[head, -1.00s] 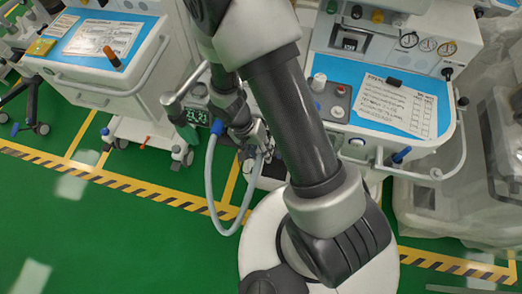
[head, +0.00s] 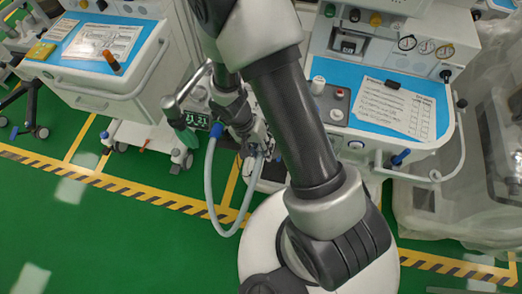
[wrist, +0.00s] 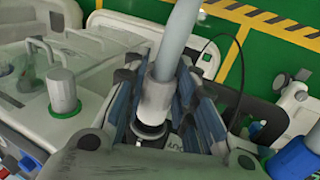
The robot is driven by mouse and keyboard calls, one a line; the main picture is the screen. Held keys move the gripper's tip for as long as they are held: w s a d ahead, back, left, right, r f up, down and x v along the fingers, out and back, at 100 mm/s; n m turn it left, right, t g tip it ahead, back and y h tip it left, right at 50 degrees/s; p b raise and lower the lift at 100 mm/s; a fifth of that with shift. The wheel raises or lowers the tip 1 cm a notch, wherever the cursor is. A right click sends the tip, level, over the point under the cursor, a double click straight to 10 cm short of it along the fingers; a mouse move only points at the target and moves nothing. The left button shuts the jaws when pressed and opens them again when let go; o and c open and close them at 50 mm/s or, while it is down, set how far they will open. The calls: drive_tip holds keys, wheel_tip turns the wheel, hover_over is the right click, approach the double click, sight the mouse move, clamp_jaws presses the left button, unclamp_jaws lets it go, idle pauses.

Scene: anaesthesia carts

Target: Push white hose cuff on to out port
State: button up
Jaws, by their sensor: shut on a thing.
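The white hose cuff (wrist: 156,98) is at the end of a pale grey-blue hose (wrist: 177,35) in the wrist view. My gripper (wrist: 166,105) is shut around the cuff, with a blue-grey finger on either side. The cuff's lower end meets a dark ring (wrist: 151,131), apparently at the out port. The port itself is mostly hidden, and I cannot tell how far the cuff is on it. In the head view my gripper (head: 256,143) is beside the cart, and the hose (head: 211,190) hangs in a loop from it to a blue cuff (head: 216,130).
A blue cuff (wrist: 296,158) is at the lower right, and a thin black cable (wrist: 241,75) curves nearby. Green floor (head: 120,240) is open in front.

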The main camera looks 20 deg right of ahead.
drive_tip(key=shift+w+d, duration=0.4)
drive_tip(key=shift+w, duration=0.1)
drive_tip(key=o, duration=1.1)
drive_tip(key=shift+c, duration=0.2)
drive_tip(key=v, duration=1.2)
